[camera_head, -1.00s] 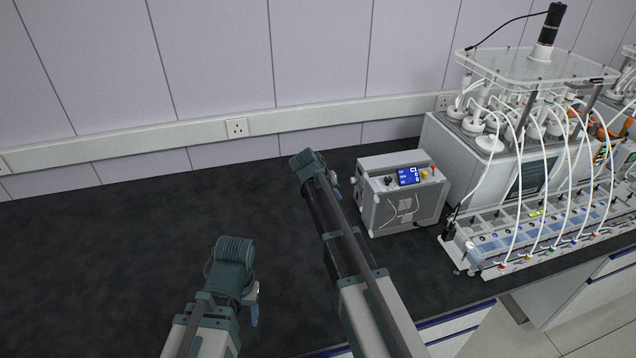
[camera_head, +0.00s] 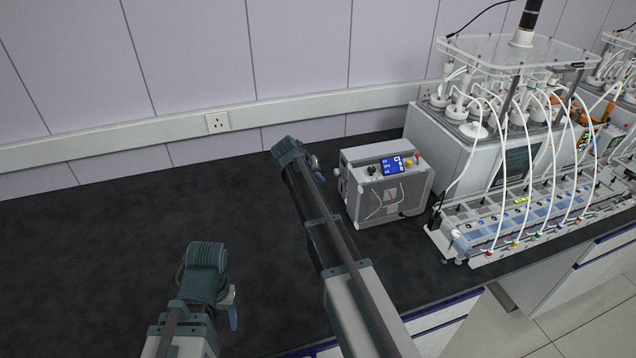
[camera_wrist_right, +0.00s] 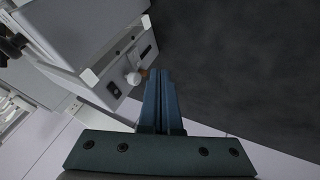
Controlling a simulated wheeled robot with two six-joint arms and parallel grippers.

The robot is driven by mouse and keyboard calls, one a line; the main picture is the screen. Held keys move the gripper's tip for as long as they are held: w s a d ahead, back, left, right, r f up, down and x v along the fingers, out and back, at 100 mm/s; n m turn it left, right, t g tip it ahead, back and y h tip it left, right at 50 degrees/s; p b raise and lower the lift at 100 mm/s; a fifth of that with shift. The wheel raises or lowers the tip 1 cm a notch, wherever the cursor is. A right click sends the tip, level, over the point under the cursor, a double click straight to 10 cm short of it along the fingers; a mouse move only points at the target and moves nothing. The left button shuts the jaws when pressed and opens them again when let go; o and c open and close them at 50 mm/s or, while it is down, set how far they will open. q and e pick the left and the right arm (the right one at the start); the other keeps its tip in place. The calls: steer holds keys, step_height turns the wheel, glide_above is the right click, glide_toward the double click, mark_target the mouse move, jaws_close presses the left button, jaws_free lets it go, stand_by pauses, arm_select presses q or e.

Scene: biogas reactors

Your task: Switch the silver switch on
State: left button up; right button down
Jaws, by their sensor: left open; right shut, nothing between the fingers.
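The grey box (camera_head: 388,190) with a blue display stands on the dark bench, right of my right arm. In the right wrist view, a silver knob-like switch (camera_wrist_right: 133,78) sticks out of the box's side panel. My right gripper (camera_wrist_right: 160,74) is shut and empty, its fingertips just right of the switch in that view; I cannot tell whether they touch. In the head view, the right gripper (camera_head: 315,161) is small and partly hidden by its arm, near the box's left side. My left gripper (camera_head: 233,310) is open, low over the bench, away from the box and partly hidden.
The box's side also has a black rocker-like part (camera_wrist_right: 113,89). A reactor unit (camera_head: 470,150) with white tubes and a long front module (camera_head: 540,215) stand right of the box. The bench (camera_head: 90,240) is clear on the left. A wall socket (camera_head: 217,122) is behind.

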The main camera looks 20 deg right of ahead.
mark_target(342, 181)
arm_select(q)
step_height(342, 181, down, 6)
steer(key=b, duration=0.4)
steer(key=shift+r, duration=0.6)
arm_select(e)
steer(key=w+d+f, duration=0.1)
steer(key=d+f, duration=0.3)
steer(key=d, duration=0.3)
steer(key=shift+f, duration=0.4)
